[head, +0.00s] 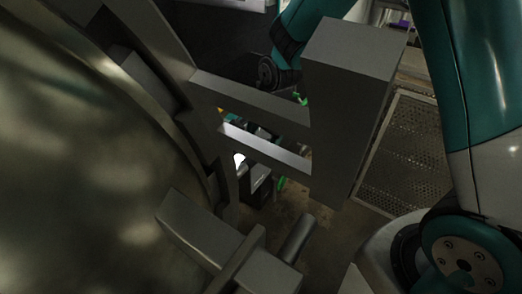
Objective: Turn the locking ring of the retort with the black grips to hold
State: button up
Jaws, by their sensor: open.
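The retort's large domed metal door (80,150) fills the left of the head view. Its locking ring (180,110) curves around the door's right edge, with stepped lugs along it. No black grip on the ring can be made out clearly. My gripper (259,186) seems to be the small dark part with green edges below the grey bars, to the right of the ring. It is open and mostly hidden behind the metalwork. I cannot tell whether it touches anything.
A thick grey block (350,95) on two bars (265,150) juts out beside the ring. A metal bracket with a short round pin (297,238) stands below. A perforated panel (402,150) lies at the right. Some brown floor (290,200) shows between them.

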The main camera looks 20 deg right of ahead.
aim_at(260, 149)
jog(key=f, duration=0.4)
jog(key=w+f, duration=0.1)
jog(key=f, duration=0.1)
jog(key=shift+a+f, duration=0.1)
jog(key=shift+a, duration=0.25)
jog(key=shift+c, duration=0.5)
grip_shut()
